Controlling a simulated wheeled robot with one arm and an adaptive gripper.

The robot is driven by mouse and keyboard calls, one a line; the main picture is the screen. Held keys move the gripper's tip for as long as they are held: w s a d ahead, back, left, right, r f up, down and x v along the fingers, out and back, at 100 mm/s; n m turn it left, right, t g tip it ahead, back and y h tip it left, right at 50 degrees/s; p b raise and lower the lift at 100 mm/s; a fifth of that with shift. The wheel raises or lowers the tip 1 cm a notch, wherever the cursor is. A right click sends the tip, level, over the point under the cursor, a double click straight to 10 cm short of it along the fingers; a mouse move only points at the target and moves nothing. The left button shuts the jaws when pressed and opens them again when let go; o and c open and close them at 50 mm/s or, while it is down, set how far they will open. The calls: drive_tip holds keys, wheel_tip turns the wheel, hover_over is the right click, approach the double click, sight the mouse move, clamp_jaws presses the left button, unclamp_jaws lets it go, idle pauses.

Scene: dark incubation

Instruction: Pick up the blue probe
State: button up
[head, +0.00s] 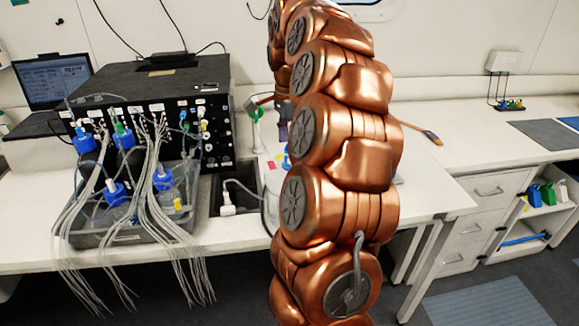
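I cannot pick out a blue probe for certain in the head view. A small blue piece (286,162) shows at the left edge of my copper arm, on the bench, and is mostly hidden by the arm. A slim blue bar (525,239) lies on a low shelf at the right. My arm rises through the middle of the view and covers the bench behind it. My gripper cannot be made out; it seems hidden behind the arm links or outside the view.
A black box (150,85) with many cables stands on the left bench, behind a grey tray (95,236) of blue-capped bottles. A laptop (55,80) stands at far left. An orange-tipped tool (431,137) lies right of my arm. The right bench (460,125) has clear room.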

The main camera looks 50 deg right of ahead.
drive_tip(key=shift+w+d+f+p, duration=0.15)
drive_tip(key=shift+f+p, duration=0.85)
drive_tip(key=shift+f, duration=1.15)
clamp_jaws()
